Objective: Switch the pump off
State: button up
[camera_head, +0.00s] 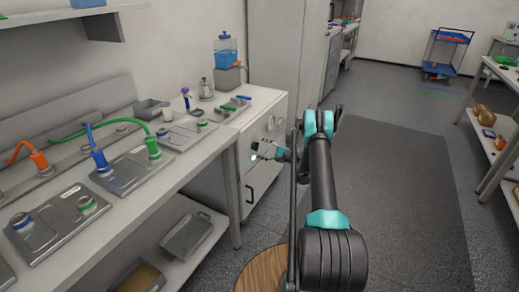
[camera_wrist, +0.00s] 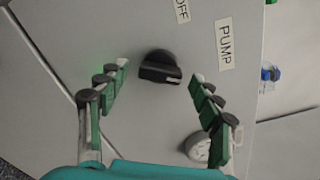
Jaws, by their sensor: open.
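The black pump knob (camera_wrist: 159,67) sits on a grey panel in the wrist view. Its grip bar lies nearly sideways in the picture, with a small pale mark near its right end. A white PUMP label (camera_wrist: 224,45) is to its right, and an OFF label (camera_wrist: 182,10) is above it at the top edge. My gripper (camera_wrist: 160,72) is open, one finger on each side of the knob, with visible gaps between. In the head view my gripper (camera_head: 257,151) is at the front of the white cabinet (camera_head: 268,172); the knob cannot be made out there.
Round gauges (camera_head: 270,123) are on the cabinet front. A bench (camera_head: 178,172) with cables and grey fixtures runs along the left. The dark floor mat (camera_head: 400,200) at right is clear.

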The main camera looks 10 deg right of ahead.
jog(key=shift+w+a, duration=0.3)
jog(key=shift+a, duration=0.15)
jog(key=c, duration=1.2)
jog(key=shift+o, duration=0.2)
jog(key=shift+n, duration=0.3)
jog(key=n, duration=1.1)
jog(key=shift+n, duration=0.3)
jog(key=shift+c, duration=0.2)
jog(key=shift+o, duration=0.2)
